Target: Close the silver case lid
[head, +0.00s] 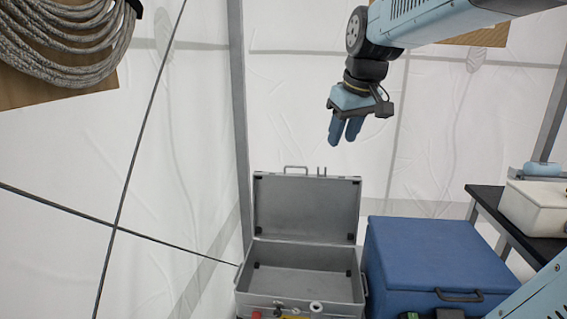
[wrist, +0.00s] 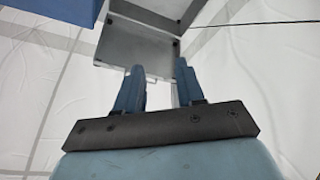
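The silver case (head: 303,286) stands open in the lower middle of the head view, its inside empty where it shows. Its lid (head: 307,208) is raised nearly upright at the back, with a handle on its top edge. My gripper (head: 344,142) hangs above and a little right of the lid, touching nothing. In the wrist view the two blue fingers (wrist: 158,88) are apart with nothing between them. The lid (wrist: 133,52) and part of the case (wrist: 155,12) show beyond the fingers.
A blue box (head: 430,255) with a black handle stands close on the right of the case. A dark table (head: 490,200) with a white box (head: 535,205) is farther right. Coiled rope (head: 70,35) hangs at upper left. White tent walls and dark poles surround the case.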

